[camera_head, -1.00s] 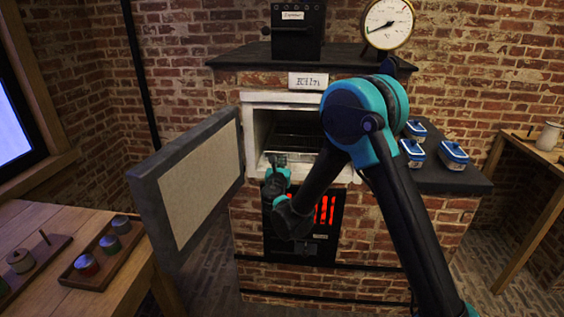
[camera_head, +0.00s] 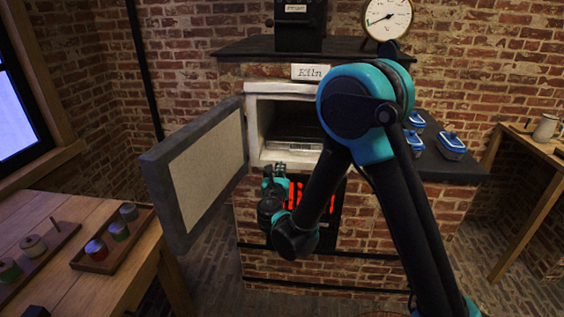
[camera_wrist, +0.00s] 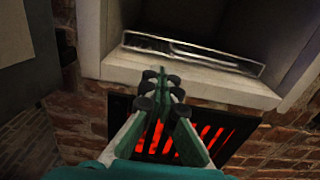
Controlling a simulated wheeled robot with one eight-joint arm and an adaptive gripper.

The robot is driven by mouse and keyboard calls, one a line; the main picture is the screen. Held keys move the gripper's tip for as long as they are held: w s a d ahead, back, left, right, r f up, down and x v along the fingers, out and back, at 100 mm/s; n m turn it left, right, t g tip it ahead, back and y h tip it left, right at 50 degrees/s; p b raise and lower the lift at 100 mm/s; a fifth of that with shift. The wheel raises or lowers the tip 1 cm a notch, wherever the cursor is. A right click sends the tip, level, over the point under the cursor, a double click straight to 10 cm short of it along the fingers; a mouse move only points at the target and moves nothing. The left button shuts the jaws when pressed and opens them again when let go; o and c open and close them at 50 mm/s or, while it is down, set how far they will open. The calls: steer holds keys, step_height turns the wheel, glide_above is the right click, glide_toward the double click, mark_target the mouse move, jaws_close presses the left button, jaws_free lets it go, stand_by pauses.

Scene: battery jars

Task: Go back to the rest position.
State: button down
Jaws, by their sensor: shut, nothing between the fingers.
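My gripper (camera_head: 279,168) is in front of the kiln (camera_head: 300,223), just below its open mouth and over the glowing red grate. Its fingers are shut with nothing between them. In the wrist view my gripper (camera_wrist: 161,78) points at the white sill of the kiln opening (camera_wrist: 190,76), with the red grate (camera_wrist: 190,140) beneath. A clear shallow tray or rack (camera_wrist: 190,52) lies inside the kiln mouth. The kiln door (camera_head: 203,172) stands wide open to the left. My arm hides the right part of the kiln front.
A gauge (camera_head: 388,18) and a black box (camera_head: 298,24) stand on the kiln top. Another table (camera_head: 535,146) is at far right.

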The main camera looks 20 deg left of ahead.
steer(key=w+d+f+m+g+h, duration=0.2)
steer(key=d+m+g+h, duration=0.45)
steer(key=d+m, duration=1.95)
steer(key=s+d+f+m+g, duration=0.2)
steer(key=s+d, duration=0.3)
steer(key=d, duration=0.5)
steer(key=s+d+f+m+g, duration=0.1)
steer(key=s+d+f+g, duration=0.3)
steer(key=d, duration=0.6)
steer(key=s+d+f+m+y, duration=0.1)
steer(key=s+d+m+y, duration=0.1)
steer(key=s+m, duration=0.7)
steer(key=s+g, duration=0.1)
steer(key=s, duration=0.2)
steer(key=shift+s+d+f+m, duration=0.15)
steer(key=shift+s+f+m, duration=0.05)
steer(key=shift+f+m, duration=0.1)
